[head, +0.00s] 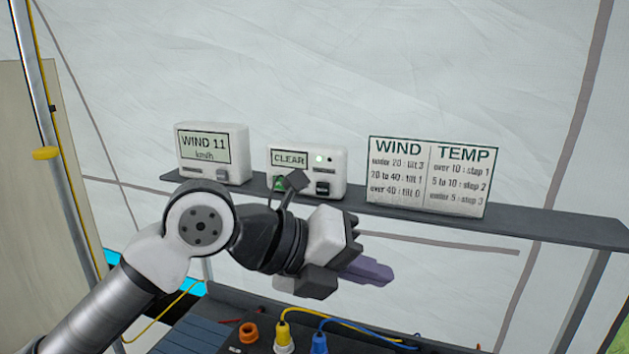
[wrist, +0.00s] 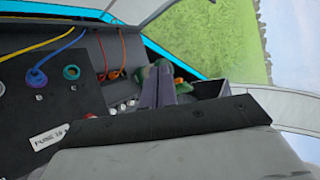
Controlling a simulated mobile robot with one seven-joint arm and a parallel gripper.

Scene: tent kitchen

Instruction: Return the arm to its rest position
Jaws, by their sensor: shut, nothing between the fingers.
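My arm reaches in from the lower left of the head view, bent at a white joint. My gripper (head: 385,273) points to the right, in front of and below the dark shelf (head: 545,226). Its purple-grey fingers are together and hold nothing. In the wrist view the fingers (wrist: 158,78) also show closed, in front of a dark panel and the tent opening. Parts of the shelf and the panel are hidden behind my arm.
On the shelf stand a box reading WIND 11 km/h (head: 211,153), a box reading CLEAR (head: 307,160) and a WIND/TEMP sign (head: 428,177). Below is a black panel (wrist: 65,105) with coloured plugs and cables. A yellow-marked pole (head: 39,100) stands at left.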

